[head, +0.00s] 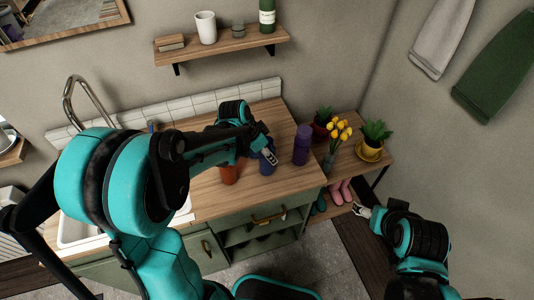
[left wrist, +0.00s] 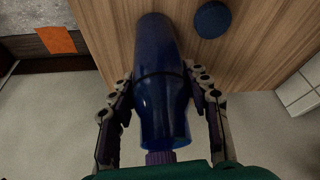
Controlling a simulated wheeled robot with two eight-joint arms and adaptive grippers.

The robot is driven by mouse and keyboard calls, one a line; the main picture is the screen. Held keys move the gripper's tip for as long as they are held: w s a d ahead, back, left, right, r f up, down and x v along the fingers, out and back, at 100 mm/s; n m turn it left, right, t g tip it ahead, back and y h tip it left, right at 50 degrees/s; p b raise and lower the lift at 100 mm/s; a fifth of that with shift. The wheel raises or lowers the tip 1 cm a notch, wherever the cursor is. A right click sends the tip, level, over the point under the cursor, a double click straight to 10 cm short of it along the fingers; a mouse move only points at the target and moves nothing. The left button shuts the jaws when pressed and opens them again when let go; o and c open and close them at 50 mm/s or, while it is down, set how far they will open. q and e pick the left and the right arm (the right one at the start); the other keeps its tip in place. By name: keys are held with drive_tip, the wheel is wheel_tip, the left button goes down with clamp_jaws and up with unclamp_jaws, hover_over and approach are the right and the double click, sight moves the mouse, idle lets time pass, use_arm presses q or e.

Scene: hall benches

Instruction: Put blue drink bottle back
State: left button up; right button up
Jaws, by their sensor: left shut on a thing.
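The blue drink bottle (left wrist: 160,85) lies between the fingers of my left gripper in the left wrist view, with a purple cap at its near end. My left gripper (left wrist: 162,108) is shut on it, one finger on each side. In the head view the blue bottle (head: 267,167) shows partly below my left gripper (head: 266,156), over the wooden counter; whether its base touches the counter is unclear.
A purple bottle (head: 302,146) stands right of the blue one and an orange container (head: 229,173) left of it. A side table (head: 345,165) holds yellow flowers (head: 340,131) and potted plants. A wall shelf (head: 222,45) is above. The front right counter is clear.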

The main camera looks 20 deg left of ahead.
use_arm(q)
drive_tip(key=o, duration=1.4)
drive_tip(key=shift+o, duration=0.2)
drive_tip(key=p+v, duration=0.4)
drive_tip(key=v, duration=0.8)
drive_tip(key=s+r+n+t+y, duration=0.2)
drive_tip(key=s+n, duration=0.6)
drive_tip(key=s, duration=0.5)
drive_tip(key=shift+s+d+r+n+t+y, duration=0.3)
drive_tip(key=shift+t+y, duration=0.3)
drive_tip(key=shift+t, duration=0.3)
